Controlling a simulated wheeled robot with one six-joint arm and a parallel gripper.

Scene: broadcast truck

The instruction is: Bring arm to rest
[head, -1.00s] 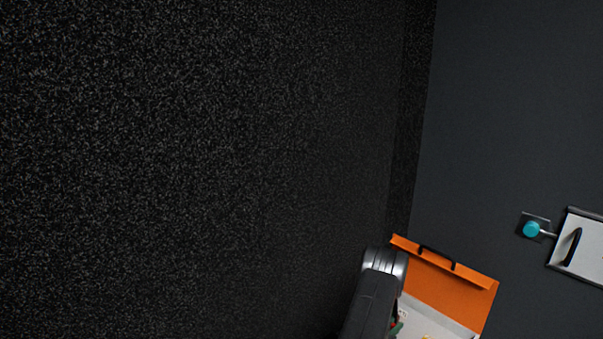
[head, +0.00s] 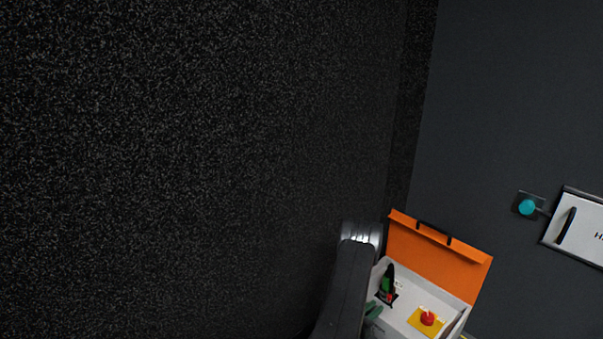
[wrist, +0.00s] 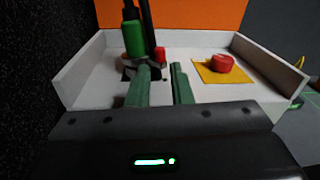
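My arm comes in at the bottom of the head view, along the left side of an open box. My gripper (wrist: 160,68) shows in the wrist view as two green fingers with a gap between them. It is open, and nothing is visible between the fingers. The fingers point over the white tray (wrist: 85,68) of the box, towards a black, green and red device (wrist: 134,38). I cannot tell whether they touch it. In the head view the green fingers (head: 373,311) show at the box's left side, partly hidden by my arm.
The box has a raised orange lid (head: 437,255). A red button (head: 427,318) sits on a yellow plate (head: 415,320) in the tray. A teal knob (head: 527,207) and a white panel with a black handle (head: 575,230) are to the right. Dark speckled surface fills the left.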

